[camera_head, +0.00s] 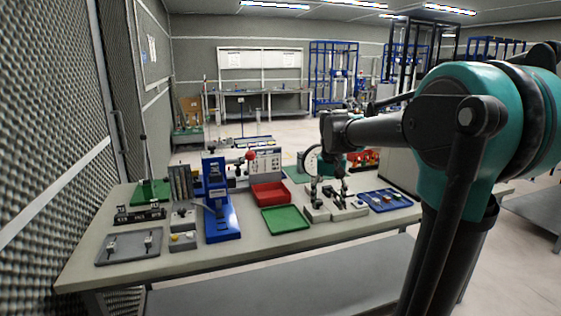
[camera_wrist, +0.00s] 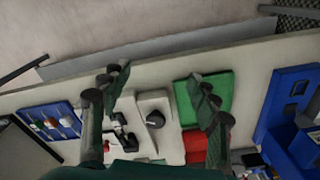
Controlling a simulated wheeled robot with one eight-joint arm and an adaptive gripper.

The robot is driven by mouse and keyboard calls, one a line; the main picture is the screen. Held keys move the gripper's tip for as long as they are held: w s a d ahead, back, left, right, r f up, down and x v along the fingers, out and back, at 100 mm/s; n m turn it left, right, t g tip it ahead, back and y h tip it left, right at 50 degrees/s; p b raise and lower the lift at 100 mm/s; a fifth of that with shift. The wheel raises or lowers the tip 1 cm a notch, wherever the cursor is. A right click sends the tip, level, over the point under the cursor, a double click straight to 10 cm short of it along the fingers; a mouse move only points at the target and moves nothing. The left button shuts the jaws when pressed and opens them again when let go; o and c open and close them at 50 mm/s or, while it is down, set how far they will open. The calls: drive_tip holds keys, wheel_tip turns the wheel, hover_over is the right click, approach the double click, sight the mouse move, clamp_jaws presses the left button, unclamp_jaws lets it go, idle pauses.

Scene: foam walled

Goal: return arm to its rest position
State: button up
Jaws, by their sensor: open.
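My arm reaches in from the right in the head view and bends down over the table. My gripper (camera_head: 329,194) hangs fingers down above the pale grey fixture (camera_head: 350,211). In the wrist view its two fingers (camera_wrist: 160,80) are spread wide with nothing between them. The fixture, with a dark round knob, shows below and between the fingers in the wrist view (camera_wrist: 154,102). I cannot tell how far the fingertips are above it.
A green tray (camera_head: 285,219), a red bin (camera_head: 268,194) and a blue press (camera_head: 222,222) stand left of the gripper. A blue tool tray (camera_head: 384,201) lies to its right. The grey table (camera_head: 130,269) has a bare front edge. A foam wall (camera_head: 50,130) rises at left.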

drive_tip(key=s+d+f+t, duration=0.2)
drive_tip(key=s+f, duration=0.7)
drive_tip(key=f, duration=0.1)
drive_tip(key=s+d+f+n+t, duration=0.1)
drive_tip(key=s+d+f, duration=0.1)
drive_tip(key=s+f, duration=0.8)
drive_tip(key=shift+s+t, duration=0.25)
drive_tip(key=shift+t, duration=0.15)
idle(1.2)
